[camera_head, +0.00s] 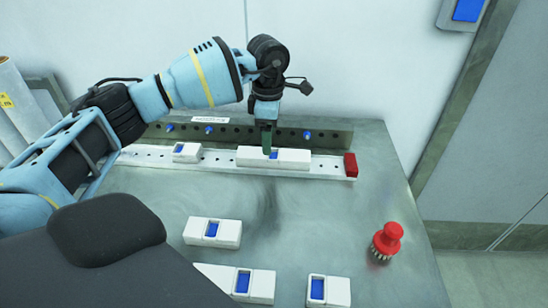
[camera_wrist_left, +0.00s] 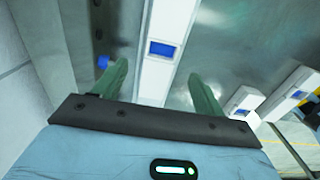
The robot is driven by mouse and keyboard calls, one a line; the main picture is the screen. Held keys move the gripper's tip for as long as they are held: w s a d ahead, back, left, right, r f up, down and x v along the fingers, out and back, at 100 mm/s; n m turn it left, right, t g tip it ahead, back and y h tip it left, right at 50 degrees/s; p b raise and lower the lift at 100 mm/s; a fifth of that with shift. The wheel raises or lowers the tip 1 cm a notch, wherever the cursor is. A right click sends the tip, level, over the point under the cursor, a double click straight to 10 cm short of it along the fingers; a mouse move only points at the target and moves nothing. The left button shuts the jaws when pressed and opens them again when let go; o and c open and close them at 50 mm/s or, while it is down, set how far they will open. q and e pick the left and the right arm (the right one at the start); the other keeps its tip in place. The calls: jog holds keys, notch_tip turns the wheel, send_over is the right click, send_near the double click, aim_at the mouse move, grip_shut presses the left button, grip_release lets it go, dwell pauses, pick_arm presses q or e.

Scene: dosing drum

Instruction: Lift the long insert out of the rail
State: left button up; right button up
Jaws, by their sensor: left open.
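The long insert (camera_head: 294,158) is a white bar with a blue window, sitting in the white rail (camera_head: 216,160) near its right end. My left gripper (camera_head: 267,140) points down over the middle of the insert, at its blue window. In the left wrist view, the green fingers of my left gripper (camera_wrist_left: 160,88) are open, one on each side of the long insert (camera_wrist_left: 156,74). Whether they touch it cannot be told. Part of the insert is hidden behind the finger in the head view. My right gripper is not in view.
A short insert (camera_head: 186,152) sits further left in the rail. A red block (camera_head: 350,165) closes the rail's right end. Several white inserts (camera_head: 212,232) lie on the front of the metal table (camera_head: 310,225). A red-handled brush (camera_head: 387,240) stands at the right.

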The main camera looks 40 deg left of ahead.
aim_at(273, 153)
pick_arm(q)
jog(key=shift+w+d+f, duration=0.1)
jog(key=shift+d+f, duration=0.1)
jog(key=shift+f, duration=0.55)
jog(key=shift+w+d+f, duration=0.1)
jog(key=shift+d+f, duration=0.05)
jog(key=shift+f, duration=0.65)
jog(key=shift+w+d+f, duration=0.1)
jog(key=shift+d+f, duration=0.1)
jog(key=shift+f, duration=0.9)
jog(key=c, duration=1.3)
jog(key=shift+r, duration=0.1)
